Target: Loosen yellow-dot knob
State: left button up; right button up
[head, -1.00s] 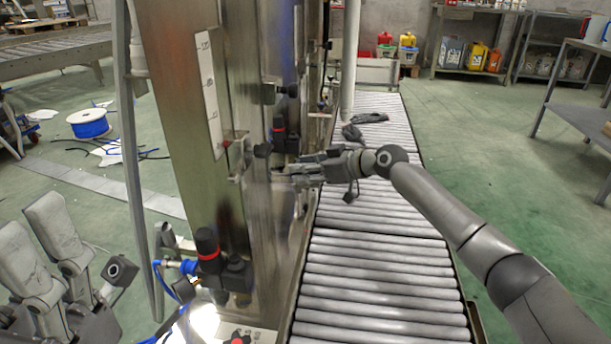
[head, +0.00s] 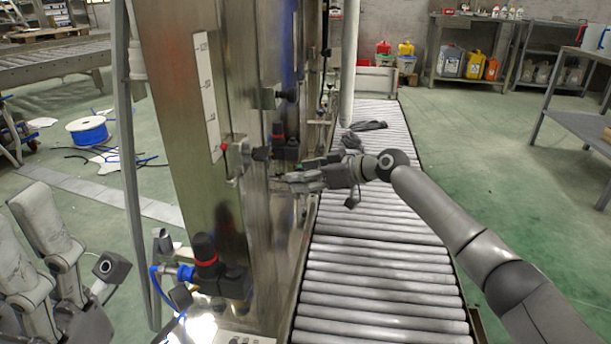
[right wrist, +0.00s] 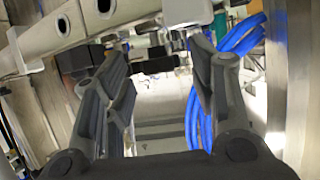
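I cannot make out a yellow dot on any knob. On the steel machine column (head: 180,120), a dark knob (head: 262,153) sits beside a small red-tipped part (head: 224,147). A black fitting with a red ring (head: 278,132) is just right of it. My right gripper (head: 284,182) is close to the column, just below and right of the dark knob, with its fingers pointing left. In the right wrist view its fingers (right wrist: 165,78) are spread, with dark fittings beyond the gap and nothing clearly held. My left gripper (head: 22,222) is at the lower left, fingers apart and empty.
A roller conveyor (head: 380,265) runs along the column's right side, with a dark glove-like item (head: 368,125) on it. A black regulator with a red ring (head: 206,248) and blue hose stands at the column's lower front. Blue hoses (right wrist: 236,38) lie near the right wrist fingers.

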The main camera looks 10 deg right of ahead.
jog(key=shift+r, duration=0.1)
jog(key=v, duration=1.2)
